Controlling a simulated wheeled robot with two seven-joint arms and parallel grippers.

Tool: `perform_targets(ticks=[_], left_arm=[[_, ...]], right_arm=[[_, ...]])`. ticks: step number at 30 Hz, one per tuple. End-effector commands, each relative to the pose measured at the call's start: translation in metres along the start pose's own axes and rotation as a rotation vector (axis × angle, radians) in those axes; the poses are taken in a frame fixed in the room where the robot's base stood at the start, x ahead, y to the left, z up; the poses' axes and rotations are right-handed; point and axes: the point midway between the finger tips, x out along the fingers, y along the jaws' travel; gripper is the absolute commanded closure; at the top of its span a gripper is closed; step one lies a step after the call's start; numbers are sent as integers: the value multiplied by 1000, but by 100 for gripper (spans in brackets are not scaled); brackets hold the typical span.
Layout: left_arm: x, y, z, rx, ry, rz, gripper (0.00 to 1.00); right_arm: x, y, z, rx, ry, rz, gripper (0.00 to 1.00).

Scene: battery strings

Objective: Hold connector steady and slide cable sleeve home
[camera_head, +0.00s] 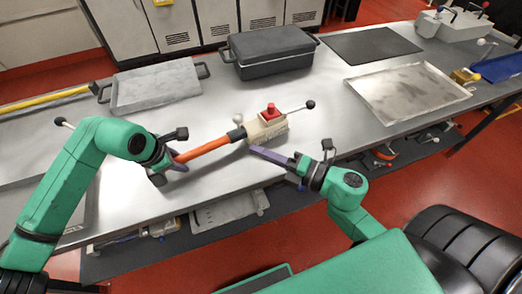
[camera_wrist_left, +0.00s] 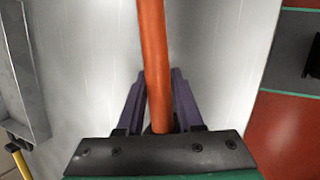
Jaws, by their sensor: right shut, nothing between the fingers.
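The orange cable (camera_head: 205,147) runs from my left gripper up and right to the connector. A dark cable sleeve (camera_head: 236,134) sits at its far end, touching or close against the connector; I cannot tell how far it is seated. The connector (camera_head: 264,127) is a beige block with a red top, on the table. My left gripper (camera_head: 178,160) has its purple fingers on both sides of the cable's near end, closed against it; the left wrist view also shows the cable (camera_wrist_left: 155,60) between them. My right gripper (camera_head: 256,151) is shut and empty, its fingertips just in front of the connector.
A grey lidded case (camera_head: 270,52) and a grey tray (camera_head: 155,87) stand behind. A flat metal tray (camera_head: 408,91) lies at the right, with a black mat (camera_head: 372,46) behind it. Rods with ball ends stick out near the connector. The table's front edge runs below both grippers.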

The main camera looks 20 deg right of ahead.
Motion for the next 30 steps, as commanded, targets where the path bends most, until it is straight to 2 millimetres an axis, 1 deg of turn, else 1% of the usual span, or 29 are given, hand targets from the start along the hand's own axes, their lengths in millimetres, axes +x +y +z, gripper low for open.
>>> perform_targets(ticks=[1,2,11,14,17,24,27,30], left_arm=[[3,-3,-2,0,5,-8,45],[3,-3,-1,0,4,-7,34],[2,-2,0,0,1,-6,33],[-4,-1,0,0,-1,-4,33],[-22,1,0,1,-1,3,33],[-88,2,-1,1,0,7,33],[-108,2,-1,-1,-1,5,33],[-118,1,-1,-1,-1,3,33]], right_arm=[[0,-1,0,0,0,0,100],[0,-1,0,0,0,0,100],[0,-1,0,0,0,0,100],[0,-1,0,0,0,0,100],[0,0,0,0,1,0,100],[0,0,0,0,1,0,100],[0,0,0,0,1,0,100],[0,0,0,0,1,0,100]])
